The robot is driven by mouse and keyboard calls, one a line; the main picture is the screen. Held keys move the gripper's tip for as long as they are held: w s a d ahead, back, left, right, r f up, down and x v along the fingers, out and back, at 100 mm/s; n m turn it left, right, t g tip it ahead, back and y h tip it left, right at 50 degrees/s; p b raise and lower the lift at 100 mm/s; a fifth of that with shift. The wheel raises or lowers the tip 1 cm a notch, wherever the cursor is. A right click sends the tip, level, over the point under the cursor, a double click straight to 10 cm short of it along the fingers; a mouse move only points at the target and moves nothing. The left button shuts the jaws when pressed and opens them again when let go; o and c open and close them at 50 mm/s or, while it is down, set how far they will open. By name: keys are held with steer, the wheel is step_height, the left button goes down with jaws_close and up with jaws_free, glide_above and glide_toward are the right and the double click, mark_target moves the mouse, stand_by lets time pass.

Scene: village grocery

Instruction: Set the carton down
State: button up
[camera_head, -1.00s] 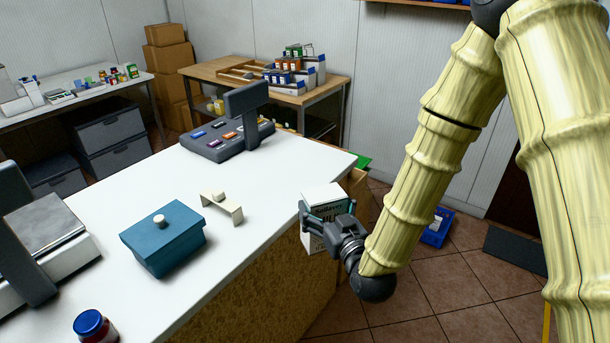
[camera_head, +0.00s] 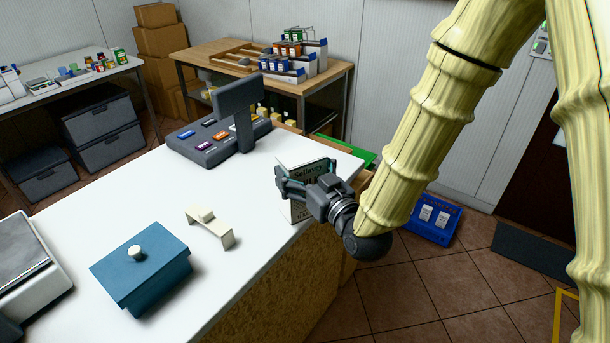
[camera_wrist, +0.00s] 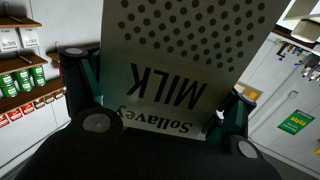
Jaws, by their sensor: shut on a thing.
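The carton (camera_head: 297,204) is a pale milk carton with dark dots and lettering. In the head view it is at the right part of the white counter (camera_head: 110,195), over or close to its front edge; I cannot tell whether its bottom touches the top. My gripper (camera_head: 292,186) is shut on the carton from the right and hides part of it. In the wrist view the carton (camera_wrist: 185,60) fills the middle between my two fingers (camera_wrist: 158,100), and its "MILK" label appears upside down.
A cash register (camera_head: 215,140) stands behind the carton. A cream bridge-shaped piece (camera_head: 210,226), a blue lidded box (camera_head: 145,270) and a scale (camera_head: 30,265) are to the left. Bare counter lies between the register and the cream piece. A blue crate (camera_head: 430,222) is on the floor.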

steer(key=w+f+p, duration=0.2)
steer(key=w+p, duration=0.1)
steer(key=w, duration=0.5)
steer(key=w+f+p, duration=0.2)
steer(key=w, duration=0.6)
steer(key=shift+d+f+p, duration=0.3)
steer(key=shift+d+p, duration=0.1)
steer(key=shift+f, duration=0.15)
steer(key=o, duration=1.8)
steer(key=shift+c, duration=0.2)
steer(key=b+v, duration=0.4)
steer(key=v, duration=0.8)
